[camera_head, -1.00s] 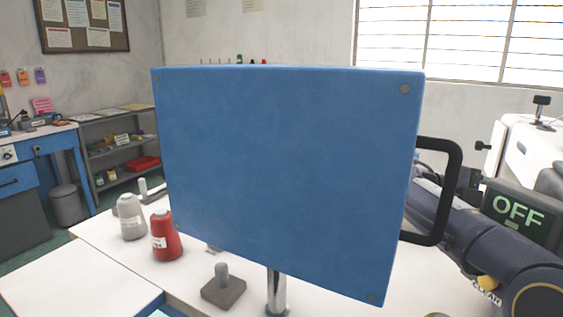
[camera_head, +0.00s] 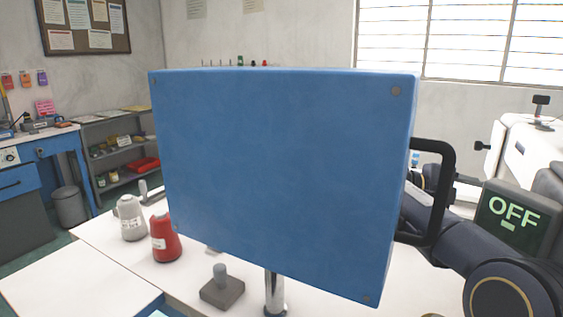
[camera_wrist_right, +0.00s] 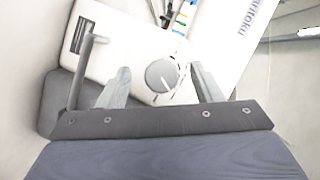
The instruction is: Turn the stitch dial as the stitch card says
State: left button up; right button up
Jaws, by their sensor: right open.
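In the right wrist view a round grey dial (camera_wrist_right: 161,76) with marks around it sits on a white machine body (camera_wrist_right: 125,38). My right gripper (camera_wrist_right: 160,69) is open, with one finger on each side of the dial; I cannot tell whether the fingers touch it. In the head view a large blue panel (camera_head: 280,180) hides the dial and my right gripper; my right arm passes behind the panel's black handle. I cannot make out a readable stitch card in either view. My left gripper is not in view.
The panel's black handle (camera_head: 447,190) stands close to my right arm. A dark screen (camera_head: 512,215) reads OFF at right. A red thread cone (camera_head: 165,240), a grey cone (camera_head: 131,220) and a grey block with a knob (camera_head: 222,290) stand on the white table.

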jog(key=n+g+y+p, duration=0.1)
jog(key=n+p, duration=0.1)
jog(key=p, duration=0.1)
jog(key=n+y+p, duration=0.1)
jog(key=n+p, duration=0.1)
jog(key=p, duration=0.2)
jog(key=n+g+y+p, duration=0.1)
jog(key=n+p, duration=0.2)
jog(key=shift+w+a+r+g, duration=0.1)
jog(key=shift+w+a+g, duration=0.1)
jog(key=shift+g, duration=0.1)
dwell(0.4)
